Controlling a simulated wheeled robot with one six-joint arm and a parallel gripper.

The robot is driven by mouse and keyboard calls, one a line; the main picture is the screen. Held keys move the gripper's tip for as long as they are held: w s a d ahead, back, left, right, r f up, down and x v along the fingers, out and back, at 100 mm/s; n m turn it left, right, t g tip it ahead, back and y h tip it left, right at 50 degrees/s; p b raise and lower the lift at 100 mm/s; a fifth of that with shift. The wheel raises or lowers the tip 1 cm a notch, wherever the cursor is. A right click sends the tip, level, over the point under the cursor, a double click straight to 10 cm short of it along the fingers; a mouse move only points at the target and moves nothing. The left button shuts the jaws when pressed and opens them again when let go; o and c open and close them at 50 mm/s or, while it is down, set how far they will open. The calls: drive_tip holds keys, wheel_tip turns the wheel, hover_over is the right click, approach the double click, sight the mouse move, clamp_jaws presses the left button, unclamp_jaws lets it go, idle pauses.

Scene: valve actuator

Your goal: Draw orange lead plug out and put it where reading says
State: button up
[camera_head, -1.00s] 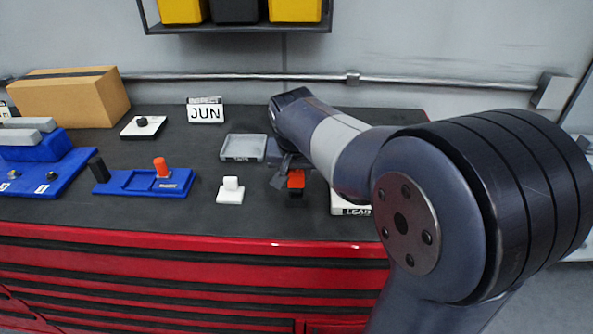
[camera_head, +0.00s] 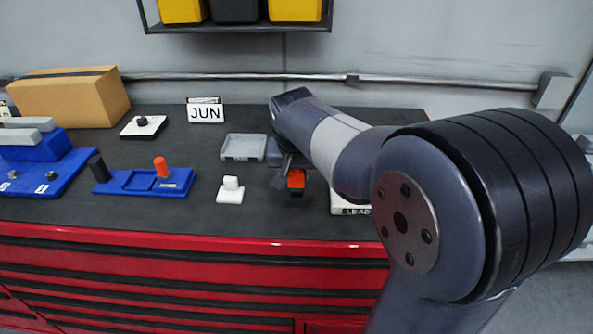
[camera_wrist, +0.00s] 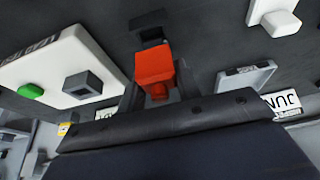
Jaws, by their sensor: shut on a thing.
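An orange plug (camera_head: 296,179) with a dark lower end is gripped in my gripper (camera_head: 290,168), over the right part of the bench. In the wrist view the orange plug (camera_wrist: 155,66) sits between the jaws. A white box (camera_head: 350,209) marked with lettering starting LEAD is partly hidden behind my arm. What looks like the same white box (camera_wrist: 62,72) in the wrist view has a green button and a grey square socket. A sign (camera_head: 205,112) reads JUN. I cannot tell from these frames whether the plug touches the bench.
A grey tray (camera_head: 243,148) and a small white block (camera_head: 230,190) lie left of my gripper.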

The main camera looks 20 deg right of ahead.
drive_tip(key=shift+f+b, duration=1)
drive_tip(key=shift+f, duration=0.45)
drive_tip(key=o, duration=1.3)
drive_tip(key=shift+c, duration=0.2)
drive_tip(key=v, duration=1.1)
drive_tip(key=shift+f, duration=0.1)
